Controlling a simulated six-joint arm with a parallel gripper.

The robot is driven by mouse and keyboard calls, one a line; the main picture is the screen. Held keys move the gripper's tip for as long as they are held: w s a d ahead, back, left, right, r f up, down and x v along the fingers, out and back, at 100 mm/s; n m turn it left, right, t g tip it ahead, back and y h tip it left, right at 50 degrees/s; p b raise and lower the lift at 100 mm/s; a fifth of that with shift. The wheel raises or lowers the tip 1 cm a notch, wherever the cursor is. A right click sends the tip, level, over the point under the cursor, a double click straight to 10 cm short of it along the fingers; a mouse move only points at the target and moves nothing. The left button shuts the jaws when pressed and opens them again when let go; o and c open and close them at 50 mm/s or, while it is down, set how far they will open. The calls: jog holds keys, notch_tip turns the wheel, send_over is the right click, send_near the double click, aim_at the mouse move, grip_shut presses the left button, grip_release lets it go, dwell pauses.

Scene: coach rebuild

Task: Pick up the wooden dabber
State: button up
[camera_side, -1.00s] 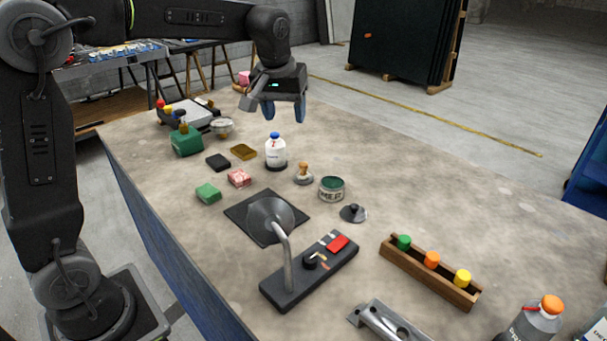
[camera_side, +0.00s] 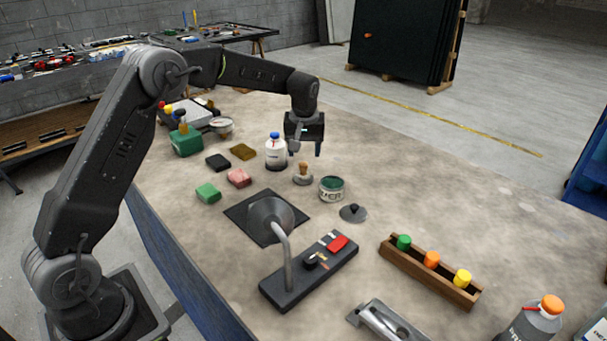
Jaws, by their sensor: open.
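The wooden dabber (camera_side: 303,169) stands upright on the table, a small tan knob above a wider pale base. A round tin with a green top (camera_side: 331,188) is close to its right, and a white bottle with a blue cap (camera_side: 275,151) is to its left and behind. My gripper (camera_side: 305,152) points down with its fingers apart and empty. In the picture its fingertips are just above the dabber's knob; I cannot tell the exact height or depth between them.
A grey lid with a black knob (camera_side: 353,213) lies right of the tin. Pink, green, black and brown blocks lie to the left. In front are a lamp-like device (camera_side: 312,270) and a wooden rack with coloured caps (camera_side: 430,285). The table's far right is clear.

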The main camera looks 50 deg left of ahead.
aim_at(303, 163)
jog(key=shift+w+a+f, duration=0.1)
jog(key=shift+a+f, duration=0.1)
jog(key=shift+f, duration=1.25)
jog(key=shift+w+a+f, duration=0.1)
jog(key=shift+a+f, duration=0.05)
jog(key=shift+f, duration=1.25)
jog(key=c, duration=1)
